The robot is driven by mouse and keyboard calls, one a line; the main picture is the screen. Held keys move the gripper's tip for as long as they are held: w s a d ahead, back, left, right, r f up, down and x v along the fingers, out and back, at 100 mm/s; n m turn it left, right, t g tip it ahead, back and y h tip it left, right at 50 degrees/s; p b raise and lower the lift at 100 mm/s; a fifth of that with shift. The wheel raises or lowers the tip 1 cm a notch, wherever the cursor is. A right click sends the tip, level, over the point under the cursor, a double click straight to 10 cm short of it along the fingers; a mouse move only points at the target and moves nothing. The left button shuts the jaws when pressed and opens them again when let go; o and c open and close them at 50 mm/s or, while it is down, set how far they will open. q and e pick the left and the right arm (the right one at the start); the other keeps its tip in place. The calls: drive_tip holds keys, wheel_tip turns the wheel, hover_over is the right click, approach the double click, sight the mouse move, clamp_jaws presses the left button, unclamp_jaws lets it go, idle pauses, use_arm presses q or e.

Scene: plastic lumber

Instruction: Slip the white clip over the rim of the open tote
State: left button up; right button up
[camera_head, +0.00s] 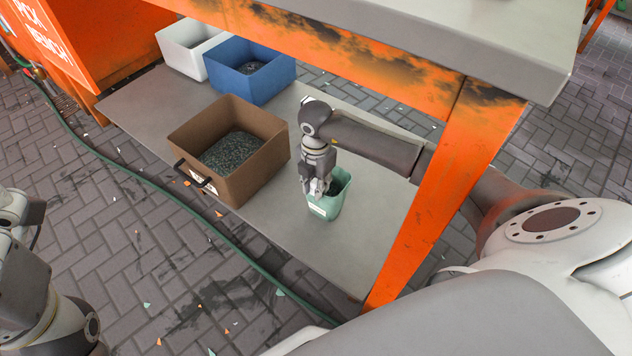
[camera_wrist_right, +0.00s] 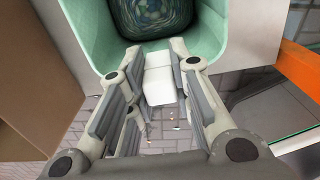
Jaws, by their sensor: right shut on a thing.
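The open tote is a small mint-green bin (camera_head: 330,203) on the low grey shelf, with a white label on its front. It fills the top of the right wrist view (camera_wrist_right: 88,22), with dark contents inside. My right gripper (camera_head: 317,190) points down at the tote's near rim. In the right wrist view its fingers (camera_wrist_right: 163,88) are shut on the white clip (camera_wrist_right: 161,84), a pale block. The clip's far end meets the rim; I cannot tell whether it straddles the wall. The clip is not distinct in the head view. Only links of my left arm show; its gripper is out of view.
A brown bin (camera_head: 246,178) with dark granules and a black handle stands left of the tote. Blue (camera_head: 262,88) and white (camera_head: 178,50) bins stand farther back. An orange post (camera_head: 440,190) and a grey-topped upper bench (camera_head: 500,40) stand close to my right arm.

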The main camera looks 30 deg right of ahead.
drive_tip(key=shift+f, duration=0.25)
drive_tip(key=o, duration=0.8)
drive_tip(key=shift+r, duration=0.15)
wheel_tip(320, 180, up, 12)
idle(0.7)
